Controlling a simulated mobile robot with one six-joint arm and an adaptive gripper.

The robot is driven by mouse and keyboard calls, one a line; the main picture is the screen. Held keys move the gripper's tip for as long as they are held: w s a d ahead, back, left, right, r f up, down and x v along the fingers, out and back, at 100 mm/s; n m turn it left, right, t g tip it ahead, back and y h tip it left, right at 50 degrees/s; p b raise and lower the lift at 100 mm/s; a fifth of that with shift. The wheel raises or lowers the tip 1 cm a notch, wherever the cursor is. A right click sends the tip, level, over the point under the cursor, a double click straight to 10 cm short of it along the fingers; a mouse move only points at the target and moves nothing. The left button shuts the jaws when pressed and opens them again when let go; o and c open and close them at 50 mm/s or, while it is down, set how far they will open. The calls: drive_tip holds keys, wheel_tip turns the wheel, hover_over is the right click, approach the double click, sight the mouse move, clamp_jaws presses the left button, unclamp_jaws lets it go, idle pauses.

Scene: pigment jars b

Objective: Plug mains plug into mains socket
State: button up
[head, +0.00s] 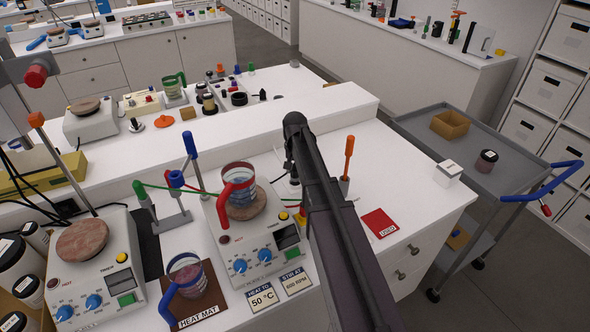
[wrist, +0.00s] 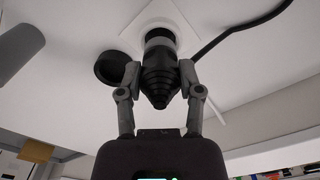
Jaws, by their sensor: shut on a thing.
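In the wrist view my gripper (wrist: 160,76) is shut on the black mains plug (wrist: 159,84), one finger on each side. The plug's ribbed, tapering end points back towards my wrist. Its front lies at the round opening of the white mains socket (wrist: 148,16), which sits on a pale square plate. The plug's front end is hidden, so I cannot tell how deep it sits. A round black cap or lid (wrist: 109,67) is left of the plug. A black cable (wrist: 237,31) runs off to the upper right. In the head view my arm hides the plug and socket.
The head view shows a hotplate (head: 262,240) with a red-handled beaker (head: 237,185) left of my arm. An orange-handled screwdriver (head: 348,158) stands close on the right. A red card (head: 380,223) lies on the bench. A grey trolley (head: 440,150) stands beyond its right edge.

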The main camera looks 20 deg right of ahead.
drive_tip(key=shift+f+b, duration=1.25)
drive_tip(key=shift+b, duration=0.05)
idle(0.4)
drive_tip(key=o, duration=1.2)
drive_tip(key=shift+r, duration=0.2)
wheel_tip(320, 180, up, 8)
drive_tip(key=p, duration=0.8)
drive_tip(key=shift+r+p, duration=0.1)
drive_tip(key=shift+p, duration=0.25)
drive_tip(key=shift+d, duration=0.2)
drive_tip(key=shift+w+d+r+p, duration=0.1)
drive_tip(key=shift+d+r+p, duration=0.1)
drive_tip(key=shift+d, duration=1.1)
drive_tip(key=shift+w+d+r+p, duration=0.1)
drive_tip(key=shift+d+r+p, duration=0.1)
drive_tip(key=shift+d, duration=1.05)
drive_tip(key=shift+w+d+r+p, duration=0.1)
drive_tip(key=shift+d+r+p, duration=0.1)
drive_tip(key=shift+d, duration=1.1)
drive_tip(key=shift+r, duration=0.1)
